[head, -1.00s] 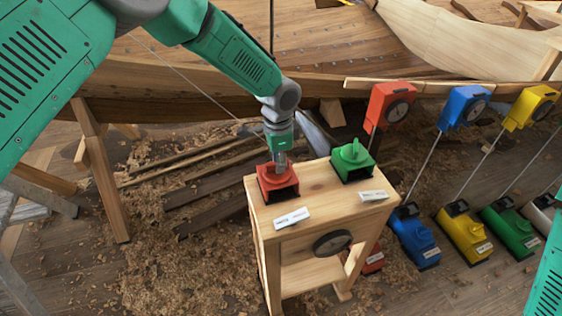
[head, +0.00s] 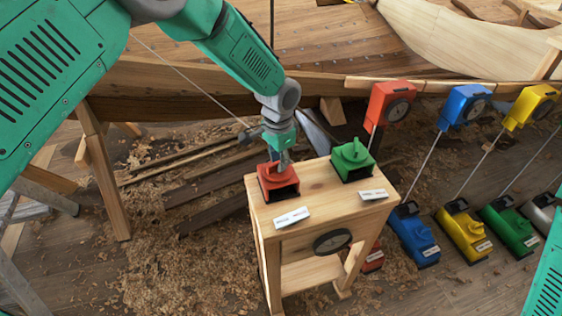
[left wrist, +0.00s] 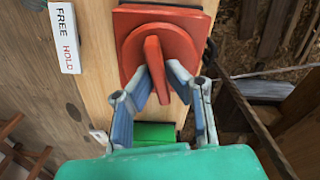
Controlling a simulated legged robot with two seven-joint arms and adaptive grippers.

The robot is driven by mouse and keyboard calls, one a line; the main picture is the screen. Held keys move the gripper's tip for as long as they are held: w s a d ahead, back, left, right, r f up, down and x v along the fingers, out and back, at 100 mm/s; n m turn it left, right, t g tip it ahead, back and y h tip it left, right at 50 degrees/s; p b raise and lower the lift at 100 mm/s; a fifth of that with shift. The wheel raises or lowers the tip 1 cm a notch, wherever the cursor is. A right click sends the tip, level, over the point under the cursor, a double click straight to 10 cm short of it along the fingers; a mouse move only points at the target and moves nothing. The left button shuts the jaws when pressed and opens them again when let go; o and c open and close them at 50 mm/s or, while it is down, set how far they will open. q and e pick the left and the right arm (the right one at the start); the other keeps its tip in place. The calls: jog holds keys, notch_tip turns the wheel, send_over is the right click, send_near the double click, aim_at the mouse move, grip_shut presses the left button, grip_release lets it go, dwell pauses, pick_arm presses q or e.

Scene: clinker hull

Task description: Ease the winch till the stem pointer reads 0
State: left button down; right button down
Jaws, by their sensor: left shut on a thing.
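A red unit (head: 278,184) with a raised turning handle sits on top of a wooden stand (head: 318,184). My left gripper (head: 283,160) reaches down onto it from above. In the left wrist view, the fingers of my left gripper (left wrist: 163,84) are closed on the upright red handle (left wrist: 156,68) of the red unit (left wrist: 185,32). A round dark dial (head: 333,242) is on the stand's front; I cannot read its pointer. A tag beside the red unit reads FREE and HOLD (left wrist: 65,38). My right gripper is out of view.
A green unit (head: 352,162) with a similar handle stands close on the right. Coloured blocks stand on the floor at right. The hull (head: 200,92) runs behind; shavings cover the floor.

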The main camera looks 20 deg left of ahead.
pick_arm(q)
jog(key=shift+s+a+f, duration=0.2)
jog(key=shift+a, duration=0.05)
jog(key=c, duration=1.6)
grip_release()
jog(key=shift+c, duration=0.2)
jog(key=shift+o, duration=0.2)
jog(key=shift+a, duration=0.1)
jog(key=shift+r, duration=0.1)
notch_tip(320, 180, up, 11)
jog(key=shift+w+f, duration=0.1)
jog(key=shift+f, duration=0.1)
jog(key=shift+a+r, duration=0.1)
jog(key=shift+r, duration=0.5)
